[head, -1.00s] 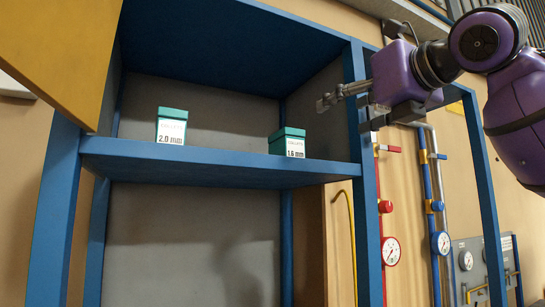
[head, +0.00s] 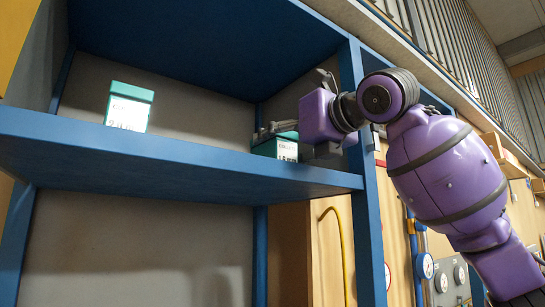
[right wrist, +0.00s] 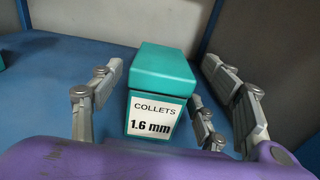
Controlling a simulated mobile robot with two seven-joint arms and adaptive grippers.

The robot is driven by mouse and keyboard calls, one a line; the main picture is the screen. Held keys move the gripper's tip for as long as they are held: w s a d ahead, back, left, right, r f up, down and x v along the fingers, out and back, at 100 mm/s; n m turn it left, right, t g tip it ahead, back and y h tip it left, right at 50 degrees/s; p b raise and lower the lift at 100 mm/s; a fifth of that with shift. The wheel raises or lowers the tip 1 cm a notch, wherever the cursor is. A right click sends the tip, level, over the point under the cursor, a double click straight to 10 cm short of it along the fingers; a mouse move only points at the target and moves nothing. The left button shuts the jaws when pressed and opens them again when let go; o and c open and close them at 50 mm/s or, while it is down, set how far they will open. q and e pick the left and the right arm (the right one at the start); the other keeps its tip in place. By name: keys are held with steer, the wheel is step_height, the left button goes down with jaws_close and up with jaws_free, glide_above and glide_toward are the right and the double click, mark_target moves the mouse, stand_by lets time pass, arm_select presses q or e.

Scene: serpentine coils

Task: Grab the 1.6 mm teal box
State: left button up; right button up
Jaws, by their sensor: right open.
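The teal 1.6 mm box (head: 275,146) stands on the blue shelf, towards its right end. In the right wrist view its teal lid and the white label reading "COLLETS 1.6 mm" on the box (right wrist: 157,100) face me. My right gripper (head: 270,133) is at the box, partly covering it in the head view. In the right wrist view the fingers of my right gripper (right wrist: 165,95) are open, on both sides of the box, with gaps showing. My left gripper is not in view.
A second teal box (head: 129,106), labelled 2.0 mm in the earlier view, stands further left on the shelf (head: 170,165). The blue upright post (head: 355,120) is close to my right arm. The shelf between the boxes is clear.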

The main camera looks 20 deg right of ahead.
steer(key=shift+x, duration=1.55)
steer(key=shift+c, duration=0.5)
steer(key=c, duration=1.3)
